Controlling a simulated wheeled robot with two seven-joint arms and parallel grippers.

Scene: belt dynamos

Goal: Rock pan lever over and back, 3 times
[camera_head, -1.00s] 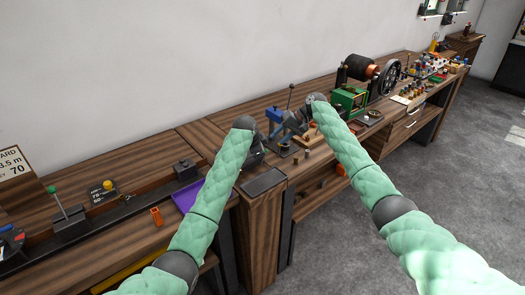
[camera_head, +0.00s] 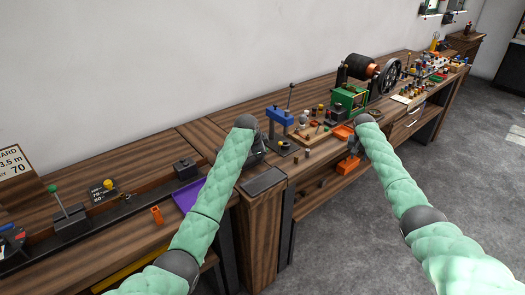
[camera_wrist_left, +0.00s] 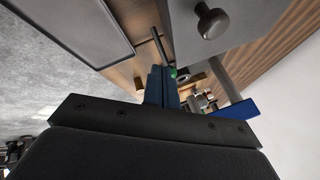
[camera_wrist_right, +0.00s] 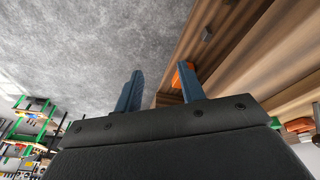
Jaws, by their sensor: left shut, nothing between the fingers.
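I cannot tell for certain which lever is the pan lever. A lever with a green knob (camera_head: 53,189) stands on a dark block at the left, and a dark upright rod (camera_head: 290,97) rises behind the blue press (camera_head: 279,116). My left gripper (camera_wrist_left: 166,84) is shut and empty; in the head view my left arm mostly hides it. A dark rod (camera_wrist_left: 159,46) and a small green spot (camera_wrist_left: 173,72) show close to its fingertips. My right gripper (camera_wrist_right: 160,88) is open with nothing between its fingers, low at the bench's front edge; an orange part (camera_wrist_right: 184,80) shows behind one finger.
A dark tray (camera_head: 263,181) lies by the bench edge, with a purple tray (camera_head: 187,197) left of it. A green machine (camera_head: 350,98), an orange tray (camera_head: 343,132) and several small parts crowd the bench to the right. Grey floor (camera_head: 430,190) lies open in front.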

